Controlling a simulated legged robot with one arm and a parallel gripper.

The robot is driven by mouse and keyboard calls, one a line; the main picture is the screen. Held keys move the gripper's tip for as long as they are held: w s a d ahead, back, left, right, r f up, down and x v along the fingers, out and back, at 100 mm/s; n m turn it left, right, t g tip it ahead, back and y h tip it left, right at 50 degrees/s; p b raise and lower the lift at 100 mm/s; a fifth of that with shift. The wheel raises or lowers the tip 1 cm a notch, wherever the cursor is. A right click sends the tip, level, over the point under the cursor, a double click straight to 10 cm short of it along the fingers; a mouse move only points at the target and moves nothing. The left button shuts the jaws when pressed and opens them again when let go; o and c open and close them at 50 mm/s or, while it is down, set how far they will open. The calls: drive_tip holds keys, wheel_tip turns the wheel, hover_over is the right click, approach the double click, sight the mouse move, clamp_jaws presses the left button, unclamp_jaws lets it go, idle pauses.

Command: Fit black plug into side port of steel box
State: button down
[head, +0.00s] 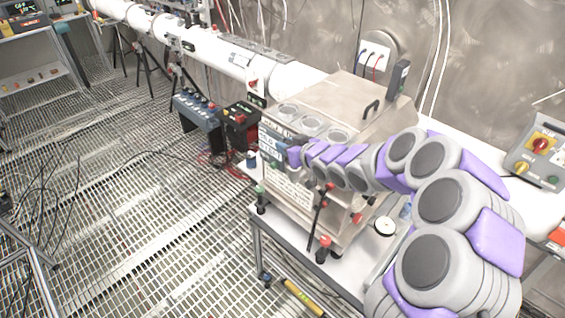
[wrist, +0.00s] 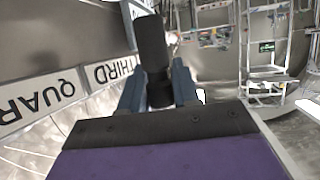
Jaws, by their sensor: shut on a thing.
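The steel box (head: 345,105) stands on a cart, with round discs and a black handle on its top. My gripper (head: 293,157) is at the box's near left side, beside labelled strips. In the wrist view my gripper (wrist: 157,82) is shut on the black plug (wrist: 152,42), which sticks up between two blue-grey fingers. I cannot tell whether the plug touches the box. The side port is not clearly visible.
The cart top (head: 350,265) holds a small white round item (head: 385,227) and red-knobbed fittings. Grey and black control boxes (head: 240,122) stand left of the steel box. A yellow tool (head: 303,297) lies low by the cart. The grated floor at left is mostly open, with loose cables.

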drive_tip(key=d+f, duration=0.1)
drive_tip(key=d, duration=0.1)
drive_tip(key=d+f, duration=0.2)
drive_tip(key=shift+w+d, duration=0.1)
drive_tip(key=shift+w, duration=0.05)
drive_tip(key=a+f, duration=0.3)
drive_tip(key=shift+a+f, duration=0.15)
drive_tip(key=shift+a, duration=0.05)
drive_tip(key=c, duration=1.2)
unclamp_jaws()
drive_tip(key=shift+c, duration=0.2)
drive_tip(key=o, duration=0.4)
drive_tip(key=shift+d+r, duration=0.25)
drive_tip(key=shift+d, duration=0.2)
drive_tip(key=shift+r, duration=0.1)
drive_tip(key=b+v, duration=0.1)
drive_tip(key=v, duration=1.1)
drive_tip(key=shift+d, duration=0.1)
